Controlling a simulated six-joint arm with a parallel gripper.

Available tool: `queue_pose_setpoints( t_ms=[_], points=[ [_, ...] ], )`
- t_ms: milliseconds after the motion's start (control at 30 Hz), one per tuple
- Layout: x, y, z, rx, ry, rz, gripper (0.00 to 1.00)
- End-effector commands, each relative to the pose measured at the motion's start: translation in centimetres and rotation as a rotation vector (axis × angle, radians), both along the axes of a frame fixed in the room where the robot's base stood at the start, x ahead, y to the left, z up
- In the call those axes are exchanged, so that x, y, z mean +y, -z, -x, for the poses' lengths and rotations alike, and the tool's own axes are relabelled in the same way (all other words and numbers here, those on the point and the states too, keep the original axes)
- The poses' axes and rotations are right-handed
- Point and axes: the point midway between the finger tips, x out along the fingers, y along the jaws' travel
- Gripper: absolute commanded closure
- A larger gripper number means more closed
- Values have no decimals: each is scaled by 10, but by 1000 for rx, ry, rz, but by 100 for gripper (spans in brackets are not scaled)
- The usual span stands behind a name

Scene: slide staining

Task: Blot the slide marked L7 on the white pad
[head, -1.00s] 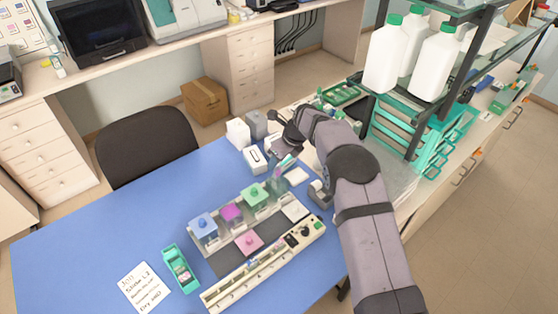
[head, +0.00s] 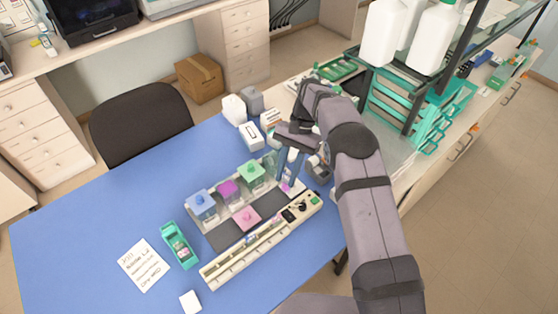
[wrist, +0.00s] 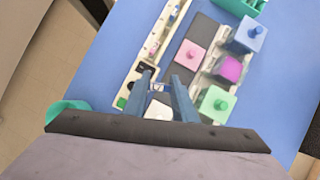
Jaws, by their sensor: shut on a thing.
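My gripper (head: 286,176) is shut on a slim slide (head: 285,182), which hangs down between the blue fingers with pink at its lower end. Its marking is unreadable. The slide's low end is over or at the white pad (head: 297,188), past the green-lidded jar; I cannot tell whether they touch. In the wrist view the fingers (wrist: 163,84) point towards the tray, with a white surface, likely the pad (wrist: 161,109), between them. The gripper body hides part of the scene there.
Blue-lidded (head: 201,203), magenta (head: 228,189) and green-lidded (head: 251,171) jars stand in a row beside the gripper. A pink lid (head: 246,216) and a long cream strip (head: 262,245) lie in front. A teal holder (head: 179,245) and note (head: 143,264) are left.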

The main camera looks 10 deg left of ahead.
Motion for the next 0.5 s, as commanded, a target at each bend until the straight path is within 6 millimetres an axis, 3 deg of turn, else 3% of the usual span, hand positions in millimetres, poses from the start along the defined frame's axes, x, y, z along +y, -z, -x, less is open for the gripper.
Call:
queue_pose_setpoints(
  t_ms=[200, 333, 500],
  points=[
    [-42, -23, 36, 15, -297, -6, 100],
    [-73, -33, 45, 25, -346, -9, 100],
    [-117, -44, 42, 40, -291, -15, 100]
  ],
)
